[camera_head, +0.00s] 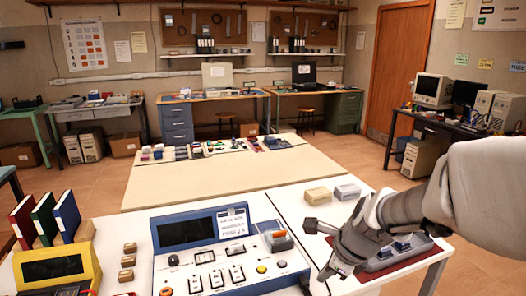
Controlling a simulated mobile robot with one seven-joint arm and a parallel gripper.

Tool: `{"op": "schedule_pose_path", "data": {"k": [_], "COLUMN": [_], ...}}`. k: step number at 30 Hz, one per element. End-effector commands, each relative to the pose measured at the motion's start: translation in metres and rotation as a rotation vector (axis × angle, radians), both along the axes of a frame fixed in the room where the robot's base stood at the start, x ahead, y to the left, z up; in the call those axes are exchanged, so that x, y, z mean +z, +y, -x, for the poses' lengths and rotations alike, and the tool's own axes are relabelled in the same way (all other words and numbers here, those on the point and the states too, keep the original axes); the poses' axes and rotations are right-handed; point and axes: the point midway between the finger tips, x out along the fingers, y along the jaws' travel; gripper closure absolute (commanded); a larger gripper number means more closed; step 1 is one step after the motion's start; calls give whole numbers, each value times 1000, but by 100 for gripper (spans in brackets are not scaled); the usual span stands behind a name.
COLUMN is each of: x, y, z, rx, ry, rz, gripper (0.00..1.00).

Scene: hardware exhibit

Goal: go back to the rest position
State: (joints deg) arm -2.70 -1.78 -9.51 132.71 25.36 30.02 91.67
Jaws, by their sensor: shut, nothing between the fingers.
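My gripper (328,268) is at the lower right, at the end of my grey and white arm coming in from the right edge. It is shut and empty, tilted down over the right part of the near white table (300,205). It appears just right of the blue and grey control console (205,278). My wrist partly hides a grey device with blue parts (400,250) on a red mat. I cannot tell the exact gap between my fingers and the table.
Two small boxes, one beige (318,195) and one grey (347,191), stand behind my gripper. A yellow device (58,270) and red, green and blue binders (44,218) are at the left. Beyond is a mostly bare beige table (200,182). Floor shows at the right.

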Motion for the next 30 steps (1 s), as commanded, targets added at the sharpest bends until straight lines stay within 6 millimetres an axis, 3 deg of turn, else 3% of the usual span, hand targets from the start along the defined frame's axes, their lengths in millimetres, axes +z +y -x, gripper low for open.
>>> {"op": "schedule_pose_path", "data": {"k": [1,6,15,22,30], "x": [19,59,111,132,136], "y": [4,11,10,1,-3], "z": [9,43,108,147,160], "rx": [123,552,1275,1695,1855], "ry": [-36,-136,-254,-259,-239], "rz": [47,240,640,906,1002], "gripper": [100,100,100,100,100]}}
